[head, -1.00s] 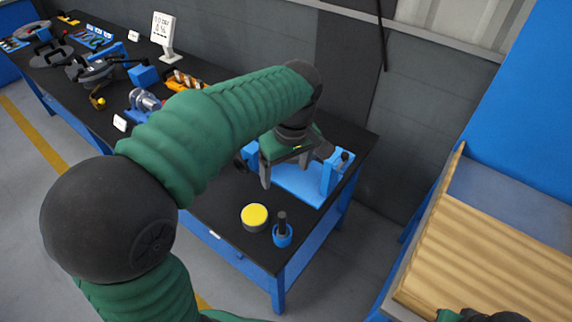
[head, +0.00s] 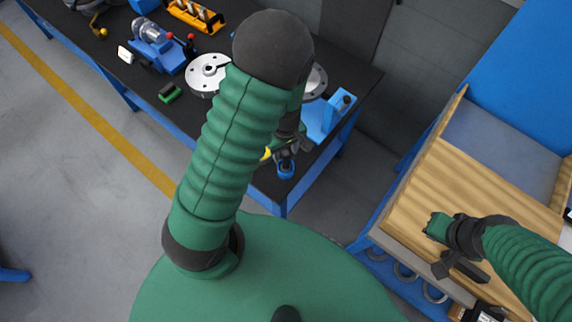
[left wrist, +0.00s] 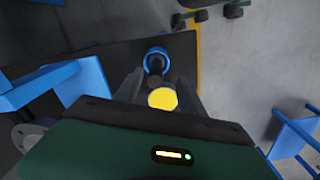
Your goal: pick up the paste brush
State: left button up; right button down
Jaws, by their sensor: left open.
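The paste brush, a dark upright handle (left wrist: 155,66), stands in a blue cup (left wrist: 157,52) near the bench corner. The cup also shows in the head view (head: 286,172), where my gripper hides most of the handle. My left gripper (head: 288,150) is over the cup, its jaws open and pointing down. In the left wrist view its fingers (left wrist: 158,82) stand apart, with a yellow-topped round tin (left wrist: 162,99) between them in the picture. The handle shows just past the tin; I see no contact. My right gripper (head: 458,262) is over the right-hand wooden table; its jaw state is unclear.
The black bench (head: 267,188) has a blue fixture (head: 322,118) close beside my left gripper. A flanged disc (head: 207,72), a green-black block (head: 169,93) and a blue machine (head: 158,47) lie farther left. The wooden table (head: 480,190) is mostly clear.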

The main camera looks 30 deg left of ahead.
aim_at(287, 160)
pick_arm(q)
jog(key=f, duration=0.2)
jog(key=w+f, duration=0.1)
jog(key=f, duration=0.1)
jog(key=shift+w+a, duration=0.1)
jog(key=shift+w, duration=0.05)
jog(key=f, duration=0.1)
jog(key=a+f, duration=0.1)
jog(key=f, duration=0.2)
jog(key=shift+a+f+p, duration=0.15)
jog(key=shift+a+p, duration=0.1)
jog(key=shift+p, duration=0.15)
jog(key=shift+d, duration=0.4)
jog(key=shift+c, duration=0.5)
jog(key=shift+d+r, duration=0.2)
jog(key=shift+d, duration=0.25)
jog(key=c, duration=0.5)
jog(key=shift+d, duration=0.1)
jog(key=shift+c, duration=1)
grip_shut()
jog(key=shift+a, duration=0.6)
jog(key=shift+r, duration=0.2)
notch_tip(287, 160, up, 9)
jog(key=shift+d+f, duration=0.1)
jog(key=shift+d, duration=0.05)
jog(key=shift+r, duration=0.35)
pick_arm(e)
jog(key=shift+w+a+r, duration=0.25)
jog(key=shift+w+a, duration=0.1)
jog(key=shift+w, duration=0.1)
